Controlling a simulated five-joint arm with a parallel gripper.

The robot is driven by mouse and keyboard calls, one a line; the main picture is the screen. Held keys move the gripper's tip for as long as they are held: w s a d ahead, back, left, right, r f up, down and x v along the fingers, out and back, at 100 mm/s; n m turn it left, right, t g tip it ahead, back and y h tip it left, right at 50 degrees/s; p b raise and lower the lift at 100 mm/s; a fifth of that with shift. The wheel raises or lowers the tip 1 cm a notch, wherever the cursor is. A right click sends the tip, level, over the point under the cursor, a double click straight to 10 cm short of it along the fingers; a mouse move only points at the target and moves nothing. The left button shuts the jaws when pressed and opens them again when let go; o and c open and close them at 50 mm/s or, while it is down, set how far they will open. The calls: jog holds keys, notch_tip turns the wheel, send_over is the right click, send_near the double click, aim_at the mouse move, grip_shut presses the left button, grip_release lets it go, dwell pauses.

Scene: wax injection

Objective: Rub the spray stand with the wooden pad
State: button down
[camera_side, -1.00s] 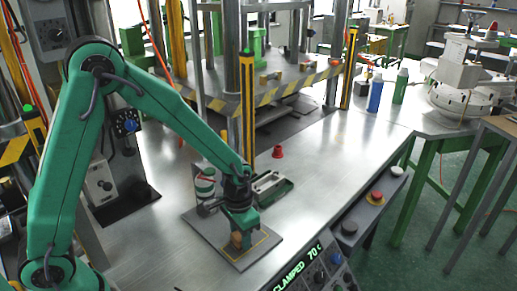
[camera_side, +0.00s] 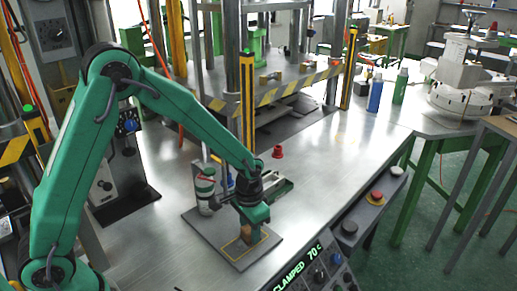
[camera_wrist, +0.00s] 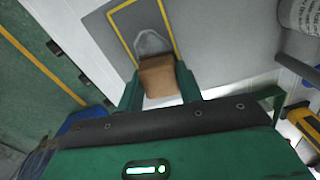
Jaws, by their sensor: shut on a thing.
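The spray stand (camera_side: 202,228) is a grey plate lying on the metal table, with a yellow rectangle outlined at its front. A white-and-green spray can (camera_side: 206,190) stands upright on its back part; its lower part shows in the wrist view (camera_wrist: 302,14). My gripper (camera_side: 251,226) is over the yellow rectangle, shut on the wooden pad (camera_side: 247,237). In the wrist view, the brown pad (camera_wrist: 158,78) sits between the green fingers, and a pale smear (camera_wrist: 152,42) lies beside it inside the rectangle. The pad's underside is hidden, so contact with the plate is hard to tell.
A green-grey tray (camera_side: 282,191) lies behind my gripper, with a red cone-shaped cap (camera_side: 278,152) farther back. A control box (camera_side: 318,272) with a lit display lines the front edge. Blue (camera_side: 375,95) and green (camera_side: 401,86) bottles stand far right. The table's middle right is clear.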

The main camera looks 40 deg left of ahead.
jog(key=shift+w, duration=1.35)
jog(key=shift+f, duration=0.15)
jog(key=shift+s, duration=0.1)
jog(key=shift+s, duration=1.6)
jog(key=shift+s, duration=0.1)
jog(key=shift+s+r, duration=0.25)
jog(key=shift+s, duration=1)
